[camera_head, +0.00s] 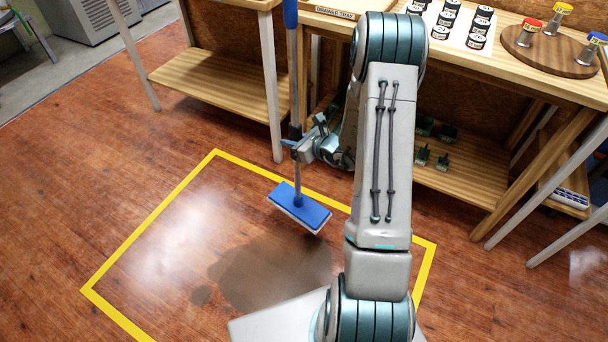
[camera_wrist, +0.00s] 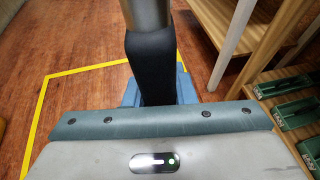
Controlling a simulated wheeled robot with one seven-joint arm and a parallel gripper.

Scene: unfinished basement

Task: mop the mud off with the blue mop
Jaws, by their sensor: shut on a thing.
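The blue mop (camera_head: 299,208) has a flat blue head with a pale underside and an upright handle. My gripper (camera_head: 294,145) is shut on the handle and holds the mop upright. The head is at the far edge of the yellow-taped area, close to the floor; I cannot tell whether it touches. The mud (camera_head: 270,275) is a dark patch inside the tape, nearer to me than the head, with a small spot at its left. My arm and base hide part of its right and near side. In the wrist view the blue mop head (camera_wrist: 130,93) shows behind the dark grip.
Yellow tape (camera_head: 150,216) outlines the floor area. A wooden workbench (camera_head: 465,65) with cans and a round board (camera_head: 550,50) stands behind, with green items on its lower shelf. Another wooden shelf (camera_head: 215,80) is at the back left. The floor to the left is clear.

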